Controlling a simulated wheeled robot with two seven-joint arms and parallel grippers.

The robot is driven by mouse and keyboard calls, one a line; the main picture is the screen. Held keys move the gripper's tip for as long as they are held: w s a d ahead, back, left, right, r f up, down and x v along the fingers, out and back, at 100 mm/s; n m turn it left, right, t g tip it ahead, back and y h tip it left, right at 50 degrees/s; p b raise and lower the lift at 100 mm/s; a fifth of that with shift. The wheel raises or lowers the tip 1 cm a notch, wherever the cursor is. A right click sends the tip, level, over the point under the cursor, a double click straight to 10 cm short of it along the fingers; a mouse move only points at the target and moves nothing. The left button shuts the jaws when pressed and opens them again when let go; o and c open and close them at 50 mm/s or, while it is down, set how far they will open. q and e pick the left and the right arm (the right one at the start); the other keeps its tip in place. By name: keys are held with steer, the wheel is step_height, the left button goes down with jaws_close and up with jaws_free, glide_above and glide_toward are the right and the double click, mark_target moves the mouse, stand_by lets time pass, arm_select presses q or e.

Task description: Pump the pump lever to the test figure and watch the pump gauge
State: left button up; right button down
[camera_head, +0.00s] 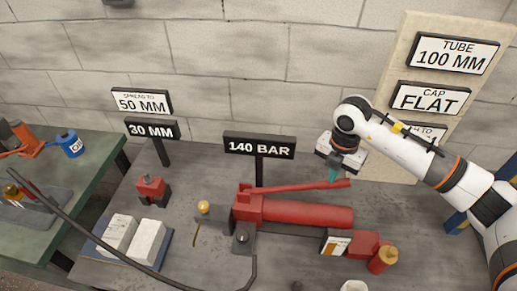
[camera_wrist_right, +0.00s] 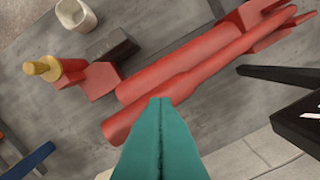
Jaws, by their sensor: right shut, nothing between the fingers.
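The red pump lever (camera_head: 305,186) lies low, nearly level, along the far side of the red pump body (camera_head: 305,214). In the right wrist view, the lever (camera_wrist_right: 210,65) runs diagonally beside the pump body (camera_wrist_right: 160,83). My right gripper (camera_head: 333,177) has teal fingers, shut and empty, at the lever's free right end. In the wrist view its fingertips (camera_wrist_right: 160,100) overlap the lever near that end; I cannot tell whether they touch. A dark block with a white and orange face (camera_head: 336,243) is by the pump; I cannot tell whether it is the gauge. No reading is legible. My left gripper is out of view.
A black sign reading 140 BAR (camera_head: 260,146) stands behind the pump. A blue tray (camera_head: 90,246) with pale blocks, and a small red-and-black device (camera_head: 152,190), sit left. A dark hose (camera_head: 75,225) crosses the front left. A white cup (camera_wrist_right: 76,14) stands near the pump.

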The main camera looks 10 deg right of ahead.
steer(key=shift+r+p, duration=1.7)
steer(key=shift+r, duration=0.85)
steer(key=shift+s+f, duration=0.1)
steer(key=shift+f, duration=0.05)
